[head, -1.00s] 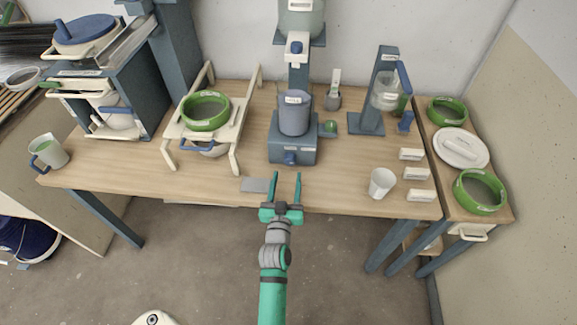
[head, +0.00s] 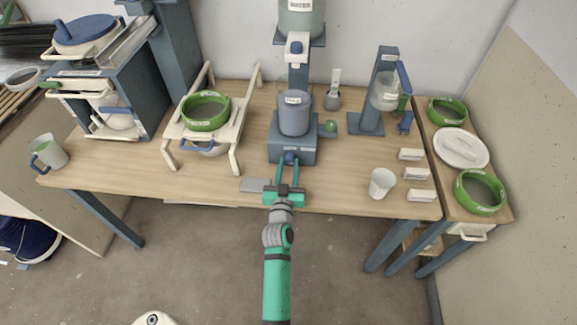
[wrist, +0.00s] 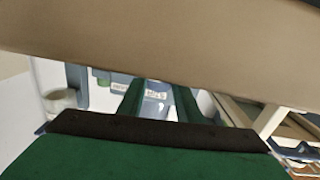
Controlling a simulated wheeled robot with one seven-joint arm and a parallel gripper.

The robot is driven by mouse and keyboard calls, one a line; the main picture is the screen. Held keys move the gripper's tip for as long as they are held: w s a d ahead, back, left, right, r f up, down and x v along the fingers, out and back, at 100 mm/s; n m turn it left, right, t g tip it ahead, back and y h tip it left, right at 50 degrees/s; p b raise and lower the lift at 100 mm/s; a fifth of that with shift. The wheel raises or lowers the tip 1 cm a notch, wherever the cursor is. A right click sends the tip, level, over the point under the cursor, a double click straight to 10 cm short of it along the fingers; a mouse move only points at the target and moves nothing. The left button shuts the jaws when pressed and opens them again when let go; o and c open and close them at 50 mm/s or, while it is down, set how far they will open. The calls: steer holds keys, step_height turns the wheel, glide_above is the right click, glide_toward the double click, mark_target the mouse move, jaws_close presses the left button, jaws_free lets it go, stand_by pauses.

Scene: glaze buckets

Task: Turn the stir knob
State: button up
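The stir knob (head: 290,157) is a small blue knob on the front face of the blue-grey stirrer base (head: 304,151), which stands near the front middle of the table. A blue labelled bucket (head: 293,117) stands upright on the base. My gripper (head: 288,164) reaches over the table's front edge, with its two green fingers narrowed around the knob, one on each side. In the wrist view the fingers (wrist: 155,92) point at the labelled base front; the knob between them cannot be made out clearly there.
A grey plate (head: 255,185) lies left of my gripper at the front edge of the table (head: 330,197). A white cup (head: 382,183) and small labelled blocks (head: 411,154) stand to the right. A cream rack (head: 236,150) with a green bowl (head: 205,110) stands to the left.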

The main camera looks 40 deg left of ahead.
steer(key=shift+n, duration=2.3)
steer(key=o, duration=1.1)
steer(key=shift+c, duration=0.2)
steer(key=v, duration=1.1)
steer(key=shift+f, duration=0.1)
